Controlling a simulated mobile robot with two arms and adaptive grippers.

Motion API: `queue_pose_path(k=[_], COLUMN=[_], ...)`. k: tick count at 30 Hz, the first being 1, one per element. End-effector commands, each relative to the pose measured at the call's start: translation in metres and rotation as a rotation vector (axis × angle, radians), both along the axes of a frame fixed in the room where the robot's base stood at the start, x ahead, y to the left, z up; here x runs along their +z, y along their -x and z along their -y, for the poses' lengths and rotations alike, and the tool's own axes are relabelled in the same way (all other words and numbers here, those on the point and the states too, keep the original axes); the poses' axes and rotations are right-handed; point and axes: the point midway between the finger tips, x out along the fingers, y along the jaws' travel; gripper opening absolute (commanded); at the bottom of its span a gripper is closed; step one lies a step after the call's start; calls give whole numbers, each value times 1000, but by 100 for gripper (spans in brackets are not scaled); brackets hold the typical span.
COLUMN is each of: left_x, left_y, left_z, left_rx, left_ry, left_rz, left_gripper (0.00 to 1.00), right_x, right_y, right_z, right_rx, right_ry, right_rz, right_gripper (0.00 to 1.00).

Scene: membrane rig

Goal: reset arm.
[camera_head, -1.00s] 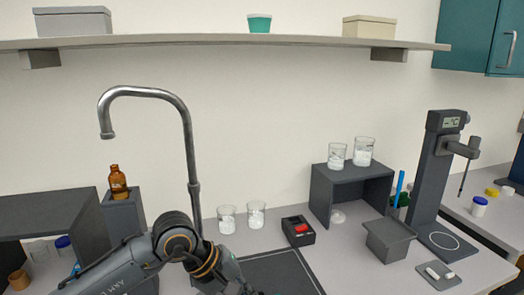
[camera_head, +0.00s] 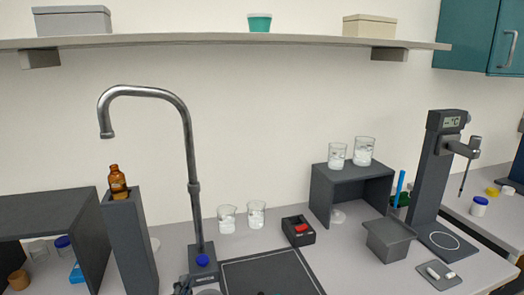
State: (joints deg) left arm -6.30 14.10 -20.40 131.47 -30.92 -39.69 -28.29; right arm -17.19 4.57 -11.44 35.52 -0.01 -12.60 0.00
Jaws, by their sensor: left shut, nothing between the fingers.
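My left gripper (camera_head: 182,287) shows only as a small dark piece at the bottom edge, just left of the base of the tall grey tap. It is shut and holds nothing that I can see. Most of it and the rest of its arm are out of the frame. My right gripper is not in view.
The tap (camera_head: 192,150) with a blue knob (camera_head: 202,260) rises beside the dark sink (camera_head: 265,272). A brown bottle (camera_head: 118,185) stands on a tall dark block (camera_head: 131,245). Two beakers (camera_head: 227,220) stand behind the sink. A grey bin (camera_head: 388,240) stands right.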

Motion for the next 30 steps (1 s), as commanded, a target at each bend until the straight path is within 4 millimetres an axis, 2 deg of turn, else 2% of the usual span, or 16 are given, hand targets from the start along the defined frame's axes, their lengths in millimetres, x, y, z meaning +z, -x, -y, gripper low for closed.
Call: queue_pose_path(k=[1, 3, 6, 9, 15, 20, 21, 24, 26, 30], left_x=[-35, -80, -133, -169, -210, -227, -241, -268, -286, -334], left_y=[15, 40, 84, 126, 200, 255, 247, 240, 237, 233], left_z=[-15, -30, -43, -48, -49, -45, -45, -44, -44, -42], left_rx=[58, 140, 259, 359, 527, 650, 645, 646, 649, 654], left_ry=[117, 266, 443, 569, 733, 822, 814, 808, 804, 795], left_rz=[-142, -327, -559, -739, -1009, -1190, -1184, -1191, -1198, -1215], left_gripper=[0, 0, 0, 0, 0, 0, 0, 0, 0, 0], right_x=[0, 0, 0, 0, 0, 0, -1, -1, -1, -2], right_y=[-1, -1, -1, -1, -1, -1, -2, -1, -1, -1], right_z=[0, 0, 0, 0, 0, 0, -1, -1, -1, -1], right_rx=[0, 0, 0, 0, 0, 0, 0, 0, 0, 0], right_ry=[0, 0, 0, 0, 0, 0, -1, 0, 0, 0], right_rz=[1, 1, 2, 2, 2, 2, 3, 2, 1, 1], right_gripper=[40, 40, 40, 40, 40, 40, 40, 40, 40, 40])
